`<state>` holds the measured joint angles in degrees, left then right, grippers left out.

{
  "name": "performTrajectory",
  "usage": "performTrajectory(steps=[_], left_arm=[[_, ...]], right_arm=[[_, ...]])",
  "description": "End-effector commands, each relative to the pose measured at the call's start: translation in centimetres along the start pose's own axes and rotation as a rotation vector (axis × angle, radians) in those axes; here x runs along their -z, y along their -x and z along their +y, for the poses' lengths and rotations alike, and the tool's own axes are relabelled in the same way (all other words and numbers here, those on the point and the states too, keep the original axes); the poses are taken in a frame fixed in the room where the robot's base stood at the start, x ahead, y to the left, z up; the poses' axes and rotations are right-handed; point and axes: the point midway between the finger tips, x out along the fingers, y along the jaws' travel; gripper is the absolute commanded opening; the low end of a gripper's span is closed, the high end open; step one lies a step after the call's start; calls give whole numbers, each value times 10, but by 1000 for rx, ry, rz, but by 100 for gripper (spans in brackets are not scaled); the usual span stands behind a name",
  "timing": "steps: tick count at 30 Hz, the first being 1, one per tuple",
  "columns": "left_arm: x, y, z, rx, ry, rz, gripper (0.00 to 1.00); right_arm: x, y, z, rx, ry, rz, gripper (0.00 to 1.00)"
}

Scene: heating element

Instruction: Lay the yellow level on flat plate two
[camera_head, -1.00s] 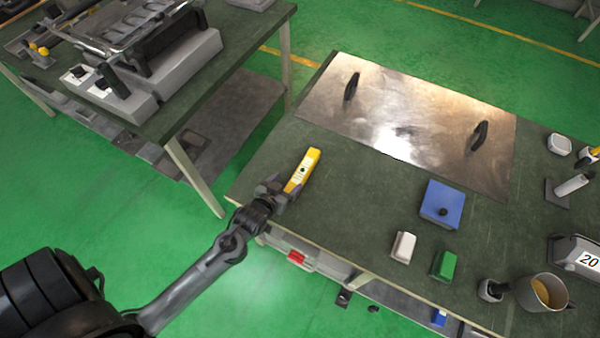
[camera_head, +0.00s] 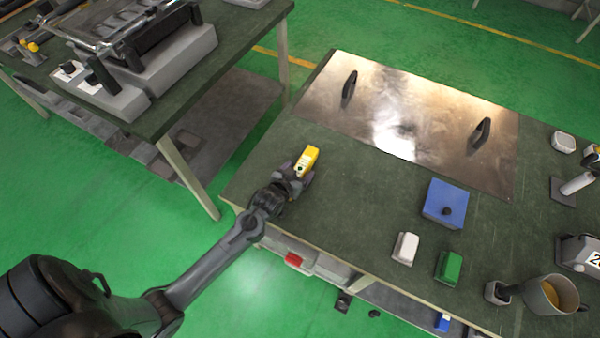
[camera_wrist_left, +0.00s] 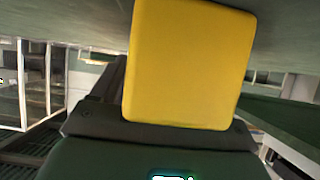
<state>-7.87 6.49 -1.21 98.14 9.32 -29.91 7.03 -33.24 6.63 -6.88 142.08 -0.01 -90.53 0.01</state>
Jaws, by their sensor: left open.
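The yellow level (camera_head: 309,157) lies near the left edge of the right-hand table, its near part hidden by my left gripper (camera_head: 296,177). My left gripper is open, with its fingers at the level's near end. In the left wrist view the yellow level (camera_wrist_left: 190,62) fills the upper middle, close in front of the gripper; whether the fingers touch it I cannot tell. A shiny flat metal plate (camera_head: 440,120) with two black handles lies at the back of the same table. No plate number is readable. My right gripper is not in view.
A blue block with a black knob (camera_head: 443,198), a white block (camera_head: 405,248) and a green block (camera_head: 449,266) stand front right. A pot (camera_head: 550,297) is at the right. The green-grey table top (camera_head: 350,200) is clear between level and blue block.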

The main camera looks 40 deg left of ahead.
Motion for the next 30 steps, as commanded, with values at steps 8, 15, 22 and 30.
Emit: performTrajectory(steps=[8,15,22,30], left_arm=[[0,0,0,0,0,0,62],[0,0,0,0,0,0,25],[1,0,0,0,0,2,5],[7,3,0,0,0,2,4]], right_arm=[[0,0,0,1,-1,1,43],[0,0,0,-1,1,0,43],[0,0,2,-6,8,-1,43],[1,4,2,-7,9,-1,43]])
